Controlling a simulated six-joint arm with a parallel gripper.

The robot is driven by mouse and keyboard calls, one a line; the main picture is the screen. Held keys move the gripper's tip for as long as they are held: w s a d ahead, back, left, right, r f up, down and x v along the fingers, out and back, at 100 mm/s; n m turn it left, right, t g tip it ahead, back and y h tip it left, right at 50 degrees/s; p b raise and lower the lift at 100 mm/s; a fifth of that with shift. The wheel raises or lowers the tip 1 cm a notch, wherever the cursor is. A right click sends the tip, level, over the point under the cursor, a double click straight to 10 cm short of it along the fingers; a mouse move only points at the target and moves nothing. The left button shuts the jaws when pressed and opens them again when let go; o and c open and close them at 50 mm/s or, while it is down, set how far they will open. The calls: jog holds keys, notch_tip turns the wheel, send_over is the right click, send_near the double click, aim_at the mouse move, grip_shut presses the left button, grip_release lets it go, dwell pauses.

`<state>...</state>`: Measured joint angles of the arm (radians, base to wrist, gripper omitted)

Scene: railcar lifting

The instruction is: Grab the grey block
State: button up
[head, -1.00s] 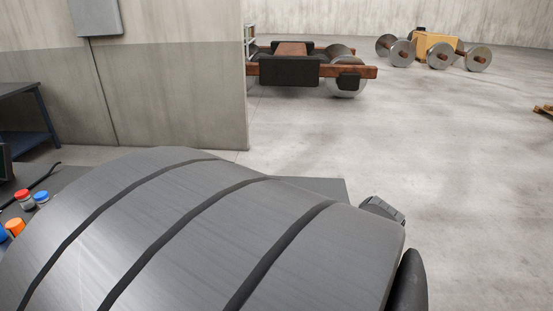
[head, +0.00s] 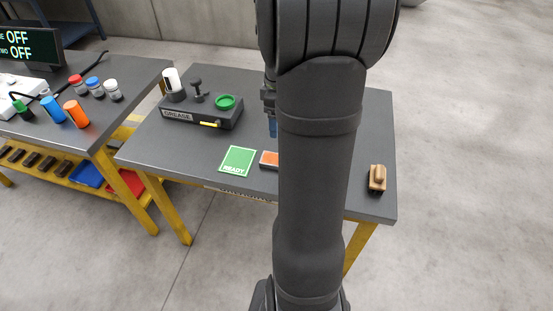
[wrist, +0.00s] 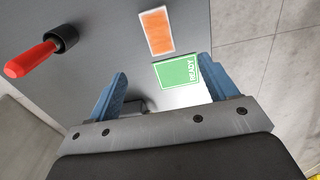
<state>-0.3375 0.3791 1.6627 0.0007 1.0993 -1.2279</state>
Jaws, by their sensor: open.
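I cannot clearly make out the grey block in either view. My gripper (wrist: 163,72) has its two blue fingers spread apart in the wrist view, above the bench, with nothing seen held between them. A dark grey shape (wrist: 137,106) shows low beside the left finger in the wrist view; I cannot tell whether it is a block or part of the grease box. In the head view my arm hides the middle of the bench, and only a bit of a blue finger (head: 272,127) shows beside it.
The bench (head: 345,190) carries a GREASE box (head: 200,113), a green READY card (head: 237,160), an orange pad (head: 269,160) and a wooden-handled brush (head: 377,178). A red-handled tool (wrist: 35,60) stands out in the wrist view. A second bench at left holds several bottles.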

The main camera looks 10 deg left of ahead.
notch_tip(320, 180, down, 12)
jog(key=shift+a+r, duration=0.1)
jog(key=shift+r, duration=0.05)
jog(key=shift+w+a+f, duration=0.15)
jog(key=shift+a+f, duration=0.05)
jog(key=shift+f, duration=1.2)
jog(key=shift+w+a+f, duration=0.15)
jog(key=shift+f, duration=1.25)
jog(key=shift+c, duration=0.2)
jog(key=c, duration=1.3)
jog(key=shift+o, duration=0.2)
jog(key=shift+r, duration=0.1)
